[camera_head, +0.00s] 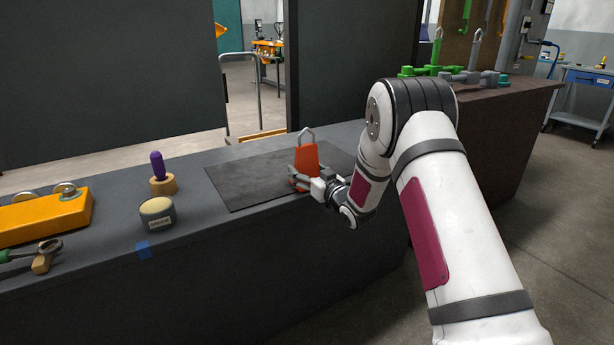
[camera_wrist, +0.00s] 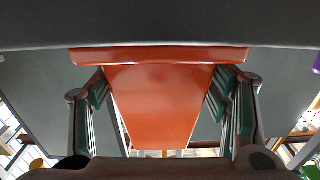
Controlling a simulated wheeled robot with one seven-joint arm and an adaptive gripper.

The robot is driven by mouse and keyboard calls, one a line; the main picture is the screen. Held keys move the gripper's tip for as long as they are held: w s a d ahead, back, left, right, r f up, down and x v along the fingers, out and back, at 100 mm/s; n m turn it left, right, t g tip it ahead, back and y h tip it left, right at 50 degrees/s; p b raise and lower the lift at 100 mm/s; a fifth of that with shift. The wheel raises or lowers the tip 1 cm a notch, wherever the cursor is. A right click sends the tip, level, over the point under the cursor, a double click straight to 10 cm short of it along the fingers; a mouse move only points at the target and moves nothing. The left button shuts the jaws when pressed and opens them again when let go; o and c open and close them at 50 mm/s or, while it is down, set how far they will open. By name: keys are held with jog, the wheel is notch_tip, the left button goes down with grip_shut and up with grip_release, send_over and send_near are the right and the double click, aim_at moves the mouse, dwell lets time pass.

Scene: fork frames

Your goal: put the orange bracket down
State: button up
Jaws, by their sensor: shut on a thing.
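The orange bracket (camera_head: 304,163) is upright in the head view, with a grey metal loop at its top. It is over the dark mat (camera_head: 245,183) on the grey bench; I cannot tell whether its base touches the mat. My gripper (camera_head: 303,178) is shut on the bracket from the right side. In the wrist view the bracket (camera_wrist: 160,103) fills the middle, its wide flange towards the top of the picture. The fingers of my gripper (camera_wrist: 160,112) lie along both its sides.
On the bench to the left are a tin (camera_head: 157,213), a purple-handled tool (camera_head: 158,172) in a wooden block, an orange-yellow case (camera_head: 45,217) and a green-handled tool (camera_head: 35,255). The left part of the mat is bare. Green and grey parts (camera_head: 455,75) stand at the back right.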

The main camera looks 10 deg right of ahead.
dwell(0.3)
jog(key=o, duration=1.6)
jog(key=shift+f, duration=0.1)
jog(key=p+v, duration=0.2)
jog(key=v, duration=1)
jog(key=shift+p, duration=0.3)
